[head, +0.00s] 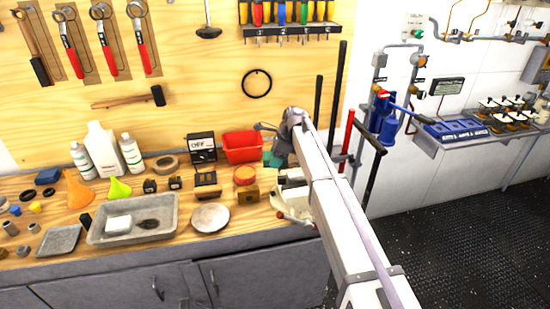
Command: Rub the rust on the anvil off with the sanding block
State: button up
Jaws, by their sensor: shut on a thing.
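My gripper (280,148) is at the far end of my arm, over the back right of the bench, right of the red bin. My wrist hides most of the jaws. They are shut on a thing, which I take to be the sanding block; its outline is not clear. A small teal patch shows at the jaws, and I cannot tell what it belongs to. A cream metal body (292,198) stands below at the bench's right end, partly behind my arm. I cannot tell whether it is the anvil or a vise. No rust can be made out on it.
On the wooden bench are a grey tray (183,224) with a white block in it, a round pale plate (210,217), a red bin (243,147), white bottles (103,148) and funnels (77,190). Tall bars (342,85) stand behind my arm.

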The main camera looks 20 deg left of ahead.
jog(key=shift+p+v, duration=0.4)
jog(key=shift+v, duration=0.45)
notch_tip(320, 180, up, 5)
jog(key=p, duration=0.4)
jog(key=shift+a+f, duration=0.15)
jog(key=shift+f, duration=0.05)
